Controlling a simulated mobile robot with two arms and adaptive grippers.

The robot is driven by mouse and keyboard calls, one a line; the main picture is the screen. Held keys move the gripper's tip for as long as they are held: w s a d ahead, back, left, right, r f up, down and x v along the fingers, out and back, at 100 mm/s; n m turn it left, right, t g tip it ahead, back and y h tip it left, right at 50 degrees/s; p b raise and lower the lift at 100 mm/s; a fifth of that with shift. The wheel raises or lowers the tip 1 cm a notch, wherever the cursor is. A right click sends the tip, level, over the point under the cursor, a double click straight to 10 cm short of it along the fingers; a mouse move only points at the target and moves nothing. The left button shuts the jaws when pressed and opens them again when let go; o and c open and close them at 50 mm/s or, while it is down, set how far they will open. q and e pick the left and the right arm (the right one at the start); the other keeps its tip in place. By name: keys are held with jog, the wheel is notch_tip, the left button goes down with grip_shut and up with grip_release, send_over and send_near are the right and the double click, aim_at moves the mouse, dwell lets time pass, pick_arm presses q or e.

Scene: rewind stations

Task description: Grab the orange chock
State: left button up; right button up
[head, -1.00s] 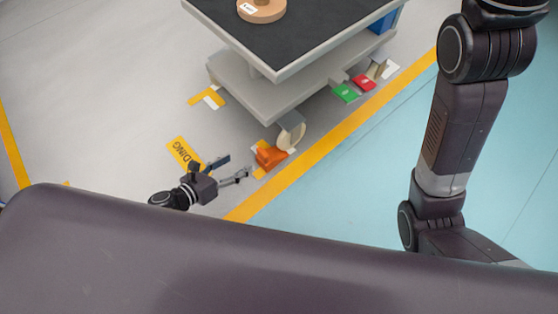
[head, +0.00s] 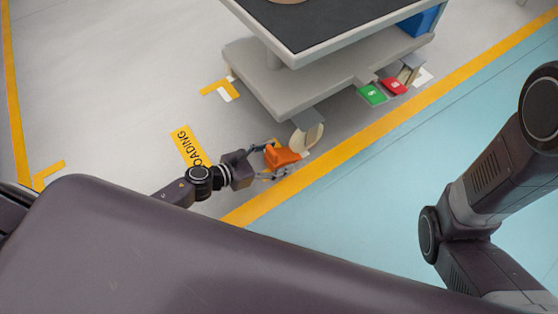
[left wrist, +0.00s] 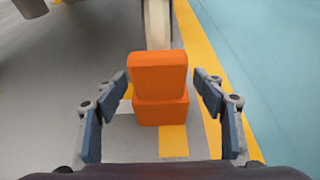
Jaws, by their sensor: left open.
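The orange chock (head: 281,156) sits on the floor against the cart's wheel (head: 307,136), near the yellow floor line. In the left wrist view the chock (left wrist: 158,88) is upright between the open fingers, with a gap on each side. My left gripper (head: 268,160) is open around the chock and holds nothing. It also shows in the left wrist view (left wrist: 162,105), its blue-grey pads on either side. The right arm is at the right of the head view, but its gripper is out of view.
The grey cart (head: 290,85) with a dark top stands above the chock. A green pedal (head: 373,94) and a red pedal (head: 395,86) show at its lower edge. A yellow line (head: 340,155) borders clear blue floor. A yellow floor label (head: 187,146) lies left.

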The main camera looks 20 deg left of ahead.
pick_arm(q)
jog(key=shift+w+d+f, duration=0.1)
jog(key=shift+w+d, duration=0.2)
jog(key=shift+w, duration=0.05)
jog(key=c, duration=1.5)
